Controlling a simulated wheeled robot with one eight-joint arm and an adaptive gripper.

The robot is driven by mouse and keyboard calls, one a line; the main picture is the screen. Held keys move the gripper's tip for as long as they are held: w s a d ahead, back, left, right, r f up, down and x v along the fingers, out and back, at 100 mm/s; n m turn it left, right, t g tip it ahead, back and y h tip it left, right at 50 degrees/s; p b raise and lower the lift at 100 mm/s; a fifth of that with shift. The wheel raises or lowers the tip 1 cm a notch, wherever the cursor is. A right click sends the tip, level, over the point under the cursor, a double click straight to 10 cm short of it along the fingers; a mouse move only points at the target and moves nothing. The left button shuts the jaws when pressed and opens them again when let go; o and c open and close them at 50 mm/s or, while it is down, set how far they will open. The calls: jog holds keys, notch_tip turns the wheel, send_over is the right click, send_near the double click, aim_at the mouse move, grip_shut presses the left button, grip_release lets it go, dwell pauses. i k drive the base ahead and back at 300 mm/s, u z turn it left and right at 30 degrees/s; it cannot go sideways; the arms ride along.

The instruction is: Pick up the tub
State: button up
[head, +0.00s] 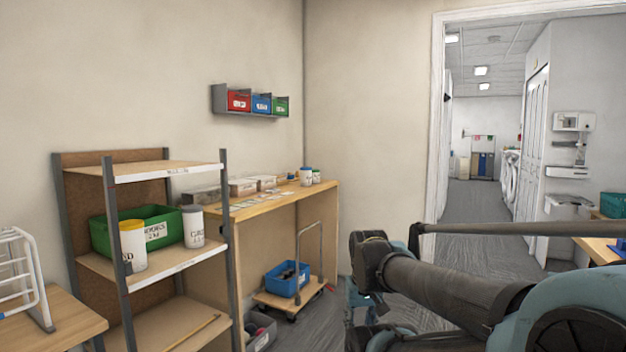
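Several things could be the tub. A white tub with a yellow lid (133,245) stands upright at the front of the shelf unit's middle shelf, partly behind a grey post. A white tub with a grey lid (193,226) stands to its right. Smaller white tubs, one with a blue lid (306,176), stand at the far end of the wooden workbench. An open blue tub (287,279) with dark contents sits on a low wooden dolly. My arm reaches in from the lower right, well apart from the shelf tubs. My gripper cannot be made out in this view.
The shelf unit (172,263) also holds a green bin (174,214) behind the tubs. The workbench (272,203) carries boxes and cards. A white rack (22,272) stands on a table at left. Grey floor runs through the doorway at right.

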aim_at(305, 172)
jog(key=z, duration=0.4)
jog(key=i, duration=0.9)
jog(key=z, duration=0.55)
jog(key=i, duration=1.1)
jog(key=u, duration=0.4)
jog(key=i, duration=0.9)
jog(key=u, duration=1)
jog(key=i, duration=0.45)
jog(key=u, duration=0.25)
